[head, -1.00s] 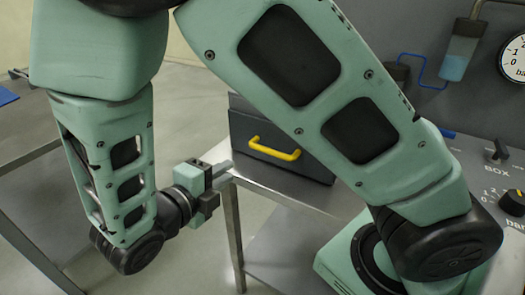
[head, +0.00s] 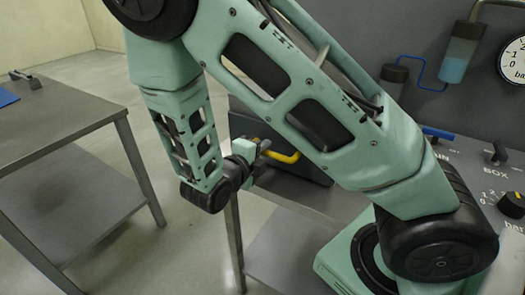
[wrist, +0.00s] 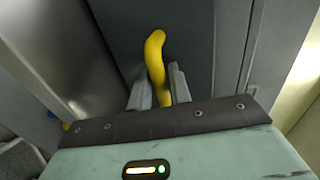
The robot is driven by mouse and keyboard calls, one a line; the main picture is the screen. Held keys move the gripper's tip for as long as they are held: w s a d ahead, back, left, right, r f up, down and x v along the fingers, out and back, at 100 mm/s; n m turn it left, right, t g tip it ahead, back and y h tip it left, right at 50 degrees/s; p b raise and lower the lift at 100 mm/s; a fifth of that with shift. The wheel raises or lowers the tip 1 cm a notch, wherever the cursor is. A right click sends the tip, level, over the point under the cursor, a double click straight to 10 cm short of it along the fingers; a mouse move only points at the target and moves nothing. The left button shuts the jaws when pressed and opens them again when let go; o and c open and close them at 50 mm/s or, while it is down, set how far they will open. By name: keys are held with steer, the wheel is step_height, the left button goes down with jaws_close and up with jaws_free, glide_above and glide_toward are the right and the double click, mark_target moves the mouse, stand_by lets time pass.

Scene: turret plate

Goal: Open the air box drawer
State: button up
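The air box drawer is a dark grey front (head: 312,172) on the bench, with a yellow bar handle (head: 284,157). My arm hides much of it in the head view. My gripper (head: 264,150) is at the left end of the handle. In the wrist view, the yellow handle (wrist: 156,62) runs between the two grey fingers of my gripper (wrist: 160,88). The fingers stand apart, one on each side of it, and I see no clear grip. The drawer front (wrist: 190,35) lies just beyond. The drawer looks shut.
A metal table (head: 75,115) stands at the left, with free floor between it and the bench. On the right are a control panel with a black knob (head: 512,204), a gauge (head: 515,60) and a blue-filled cup (head: 458,60).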

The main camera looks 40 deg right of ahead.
jaws_close()
steer(key=f+p+v, duration=0.2)
steer(key=p+v, duration=0.2)
steer(key=v, duration=0.6)
steer(key=a+f+p+v, duration=0.1)
steer(key=p+v, duration=0.3)
steer(key=v, duration=0.5)
steer(key=shift+s+a+f+p, duration=0.3)
steer(key=shift+f+p, duration=0.1)
steer(key=shift+f, duration=0.1)
jaws_free()
steer(key=shift+a, duration=0.1)
